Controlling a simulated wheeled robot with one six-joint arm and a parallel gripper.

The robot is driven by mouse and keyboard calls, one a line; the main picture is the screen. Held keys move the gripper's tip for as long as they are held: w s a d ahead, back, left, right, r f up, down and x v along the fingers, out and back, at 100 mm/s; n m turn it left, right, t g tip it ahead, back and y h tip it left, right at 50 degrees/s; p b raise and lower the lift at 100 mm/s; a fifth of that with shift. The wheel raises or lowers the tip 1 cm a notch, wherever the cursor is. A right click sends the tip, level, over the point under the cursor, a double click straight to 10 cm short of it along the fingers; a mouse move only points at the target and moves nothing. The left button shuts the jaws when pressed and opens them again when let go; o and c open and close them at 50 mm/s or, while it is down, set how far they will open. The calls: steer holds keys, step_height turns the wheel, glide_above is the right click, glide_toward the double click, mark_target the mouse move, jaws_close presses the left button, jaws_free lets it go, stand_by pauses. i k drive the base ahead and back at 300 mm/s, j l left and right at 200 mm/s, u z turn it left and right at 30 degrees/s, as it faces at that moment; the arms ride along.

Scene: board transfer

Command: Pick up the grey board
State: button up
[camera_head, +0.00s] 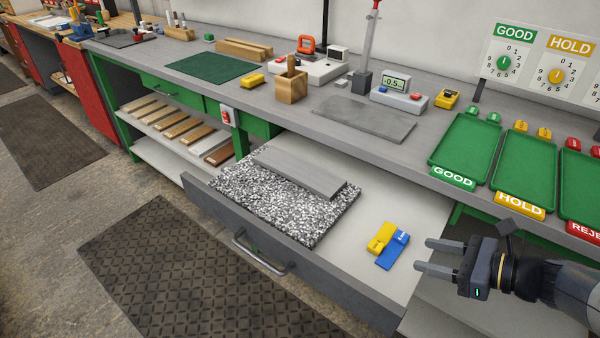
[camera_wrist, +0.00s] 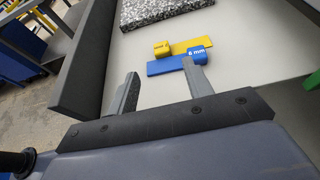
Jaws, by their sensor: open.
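A flat grey board (camera_head: 300,172) lies on a black-and-white speckled foam slab (camera_head: 260,207) in the open drawer. It rests toward the back edge of the slab. In the wrist view only a corner of the speckled slab (camera_wrist: 165,10) shows at the top; the grey board is out of that view. My gripper (camera_head: 427,256) is open and empty, to the right of the drawer's contents and apart from the board. Its two fingers (camera_wrist: 160,72) point toward the yellow and blue pieces in the wrist view.
A yellow piece (camera_head: 381,239) and a blue piece (camera_head: 393,250) lie in the drawer between slab and gripper. The drawer front (camera_head: 300,268) has a handle. Another grey flat plate (camera_head: 365,120) lies on the bench above. Green trays (camera_head: 470,145) stand at right.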

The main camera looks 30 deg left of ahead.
mark_target(325, 184)
steer(key=j+u, duration=0.35)
steer(key=i+j+u, duration=0.1)
steer(key=j+u, duration=0.25)
steer(key=j, duration=0.2)
steer(key=i+j+u, duration=0.15)
steer(key=j+u, duration=0.2)
steer(key=j, duration=0.1)
